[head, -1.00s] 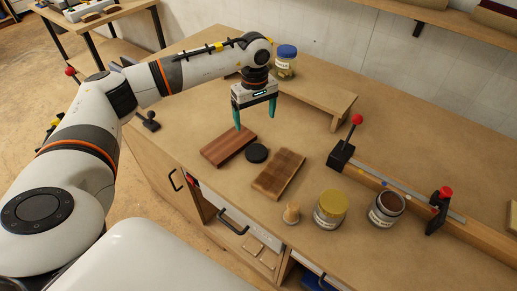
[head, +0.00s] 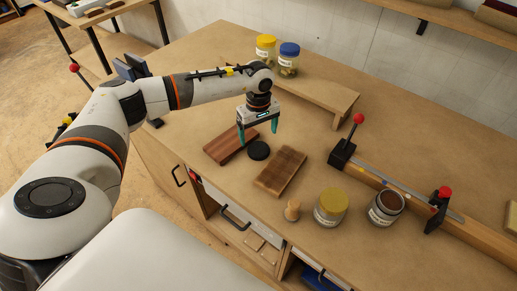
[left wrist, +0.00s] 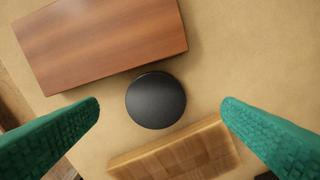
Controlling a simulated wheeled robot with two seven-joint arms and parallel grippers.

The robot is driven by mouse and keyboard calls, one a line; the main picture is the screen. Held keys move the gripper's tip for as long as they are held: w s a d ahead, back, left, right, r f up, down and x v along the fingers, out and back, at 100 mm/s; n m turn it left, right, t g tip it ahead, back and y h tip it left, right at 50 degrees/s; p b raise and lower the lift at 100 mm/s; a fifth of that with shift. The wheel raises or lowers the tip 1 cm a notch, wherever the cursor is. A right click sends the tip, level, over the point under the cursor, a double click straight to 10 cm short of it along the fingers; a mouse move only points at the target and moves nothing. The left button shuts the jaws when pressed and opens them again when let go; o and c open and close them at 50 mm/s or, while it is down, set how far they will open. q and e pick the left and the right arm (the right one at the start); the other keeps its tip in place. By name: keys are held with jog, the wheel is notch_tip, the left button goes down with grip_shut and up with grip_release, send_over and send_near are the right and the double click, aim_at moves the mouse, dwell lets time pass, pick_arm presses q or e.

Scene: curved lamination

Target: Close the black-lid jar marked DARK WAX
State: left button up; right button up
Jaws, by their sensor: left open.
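The open jar of dark wax (head: 385,207) stands at the right of the bench in the head view, with its brown contents showing and no lid on it. The black lid (head: 258,151) lies flat on the bench between two wood blocks; it also shows in the left wrist view (left wrist: 155,100), between and beyond my fingertips. My left gripper (head: 258,134) is open and empty, pointing down above the lid. Its teal fingers flank the lid with space on both sides. My right gripper is not in view.
A reddish wood block (head: 230,146) and a striped block (head: 280,172) lie close on either side of the lid. A clamp (head: 342,152) stands behind. Two jars (head: 289,58) sit on the low shelf.

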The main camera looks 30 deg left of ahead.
aim_at(259, 149)
pick_arm(q)
jog(key=f, duration=0.1)
jog(key=f+p, duration=0.1)
jog(key=f, duration=0.1)
jog(key=s+f, duration=0.1)
jog(key=shift+d+f, duration=0.25)
jog(key=shift+d, duration=0.05)
jog(key=shift+w+f, duration=0.1)
jog(key=shift+f, duration=0.2)
jog(key=c, duration=1.1)
